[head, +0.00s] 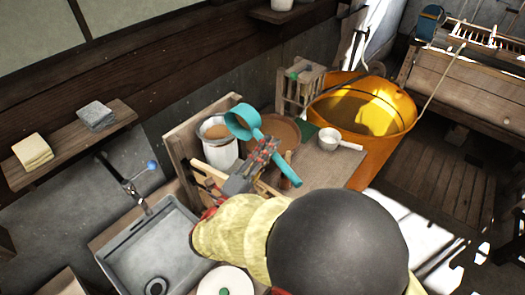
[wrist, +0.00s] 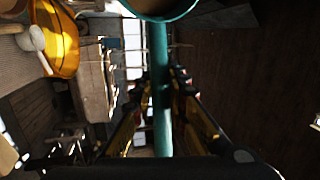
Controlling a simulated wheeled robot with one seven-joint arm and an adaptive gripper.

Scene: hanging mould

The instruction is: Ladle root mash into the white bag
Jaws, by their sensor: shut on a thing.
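A teal ladle (head: 242,121) is held by my gripper (head: 265,156). Its round cup is at the upper left and its handle runs down to the right. The handle also shows in the wrist view (wrist: 161,95), upright between my two fingers, with the cup cut off at the top edge. I cannot tell what the cup holds. A white upright container (head: 221,155) with brownish contents stands just left of the cup; it may be the white bag, but I cannot be sure. A wide brown bowl (head: 288,130) stands behind the ladle, partly hidden by it.
A small white pan (head: 330,141) sits on the worktop, right of the bowl. A large orange tub (head: 375,145) stands beyond it. A metal sink (head: 150,255) is at lower left. A wooden shelf (head: 70,140) carries folded cloths. A white round lid (head: 225,282) is at the bottom edge.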

